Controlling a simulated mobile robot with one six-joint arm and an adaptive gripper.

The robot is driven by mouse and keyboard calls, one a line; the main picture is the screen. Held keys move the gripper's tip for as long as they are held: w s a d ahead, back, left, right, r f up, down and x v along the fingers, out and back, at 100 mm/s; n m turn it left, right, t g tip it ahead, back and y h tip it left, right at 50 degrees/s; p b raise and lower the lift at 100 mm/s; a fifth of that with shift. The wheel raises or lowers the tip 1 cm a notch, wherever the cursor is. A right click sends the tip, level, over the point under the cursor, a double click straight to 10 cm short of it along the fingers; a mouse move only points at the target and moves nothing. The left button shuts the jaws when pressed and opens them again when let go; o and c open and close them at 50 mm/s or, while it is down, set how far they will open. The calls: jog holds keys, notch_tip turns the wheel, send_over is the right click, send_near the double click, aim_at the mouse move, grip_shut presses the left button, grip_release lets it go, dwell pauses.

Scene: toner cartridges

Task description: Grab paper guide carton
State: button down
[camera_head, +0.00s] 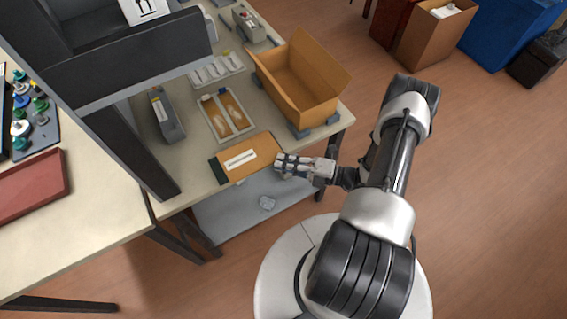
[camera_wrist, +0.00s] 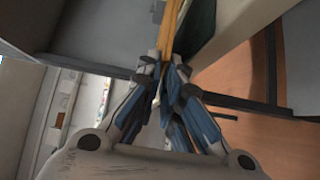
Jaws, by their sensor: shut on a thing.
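The paper guide carton (camera_head: 262,147) is a flat brown box with a white label, near the front edge of the table. A dark green piece shows along its left end. My gripper (camera_head: 279,163) is at the carton's right end, its fingers shut on it. In the wrist view the carton (camera_wrist: 171,28) is a narrow tan strip seen edge-on, running between the fingertips of my gripper (camera_wrist: 167,62). The fingers hide the gripped part. I cannot tell whether the carton is lifted off the table.
An open cardboard box (camera_head: 291,84) stands behind the carton on the table (camera_head: 196,183). A tray with two brown compartments (camera_head: 227,114) lies just behind it. A grey box (camera_head: 167,114) is at left.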

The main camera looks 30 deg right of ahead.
jog(key=s+d+r, duration=0.5)
jog(key=s+d, duration=0.4)
jog(key=d, duration=0.1)
jog(key=shift+s, duration=0.3)
jog(key=shift+w+d, duration=0.1)
jog(key=shift+w, duration=0.05)
